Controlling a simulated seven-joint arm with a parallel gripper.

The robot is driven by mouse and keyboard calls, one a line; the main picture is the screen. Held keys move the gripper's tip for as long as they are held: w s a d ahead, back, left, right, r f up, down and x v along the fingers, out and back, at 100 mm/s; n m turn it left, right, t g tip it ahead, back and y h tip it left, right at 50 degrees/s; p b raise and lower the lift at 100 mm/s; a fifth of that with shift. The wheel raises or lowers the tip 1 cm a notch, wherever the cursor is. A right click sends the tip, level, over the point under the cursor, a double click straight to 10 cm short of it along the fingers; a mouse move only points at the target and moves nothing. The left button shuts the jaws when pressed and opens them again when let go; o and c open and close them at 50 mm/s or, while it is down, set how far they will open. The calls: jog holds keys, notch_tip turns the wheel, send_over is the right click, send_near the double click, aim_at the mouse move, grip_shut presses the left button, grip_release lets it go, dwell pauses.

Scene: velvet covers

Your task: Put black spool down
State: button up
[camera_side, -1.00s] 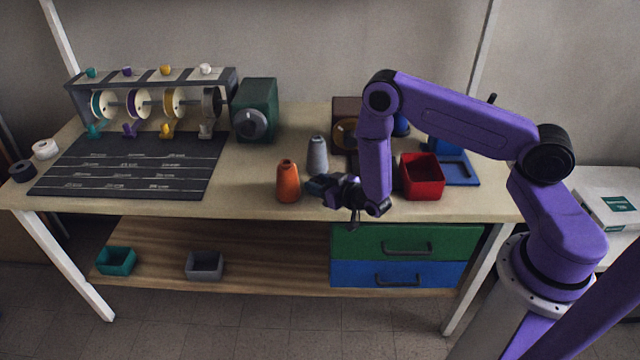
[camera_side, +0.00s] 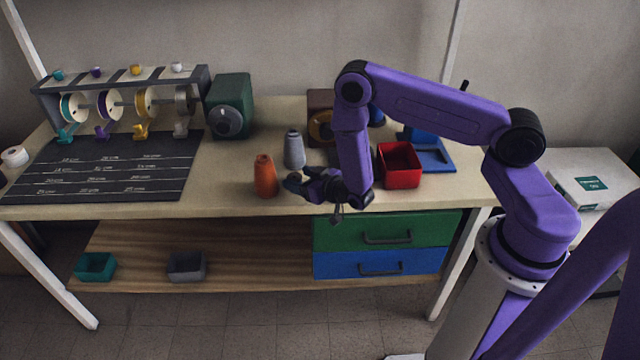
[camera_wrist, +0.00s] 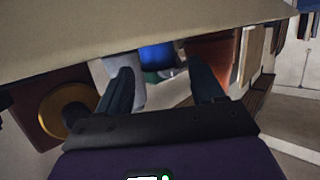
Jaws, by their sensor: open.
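My gripper (camera_side: 294,184) is low over the front of the table, pointing left, just right of the orange cone spool (camera_side: 265,177). In the wrist view, its two dark fingers (camera_wrist: 160,70) stand apart with nothing held between them. A grey cone spool (camera_side: 294,150) stands upright behind the gripper. In the wrist view, the grey spool (camera_wrist: 118,68) is partly behind the left finger and the orange spool (camera_wrist: 212,52) is partly behind the right one.
A red open box (camera_side: 399,166) stands right of my gripper, with a blue tray (camera_side: 437,158) behind it. A white spool (camera_side: 14,156) is at the left edge, beside the dark marked mat (camera_side: 95,170). A green machine (camera_side: 231,105) stands at the back. Table between mat and orange spool is clear.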

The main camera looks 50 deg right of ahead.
jog(key=v, duration=1.1)
jog(key=s+a+r+n+g+y, duration=0.1)
jog(key=s+a+r+g+y, duration=0.1)
jog(key=s+a+g, duration=0.3)
jog(key=a+r+n+g+y, duration=0.2)
jog(key=a+r, duration=0.1)
jog(key=a, duration=0.5)
jog(key=s+r+n+g, duration=0.3)
jog(key=s+r, duration=0.2)
jog(key=s, duration=0.2)
jog(key=s+d+r+n+g, duration=0.1)
jog(key=s+r+n+g, duration=0.2)
jog(key=s, duration=0.4)
jog(key=shift+s+r+h, duration=0.2)
jog(key=shift+r+h, duration=0.2)
jog(key=shift+r, duration=0.5)
jog(key=shift+o, duration=0.7)
jog(key=s+d+r+n+g+h, duration=0.1)
jog(key=s+d+r+n+h, duration=0.1)
jog(key=s+d+r, duration=0.3)
jog(key=s+d+n, duration=0.1)
jog(key=d, duration=0.2)
jog(key=shift+n+h, duration=0.3)
jog(key=shift+h, duration=0.1)
jog(key=shift+r, duration=0.1)
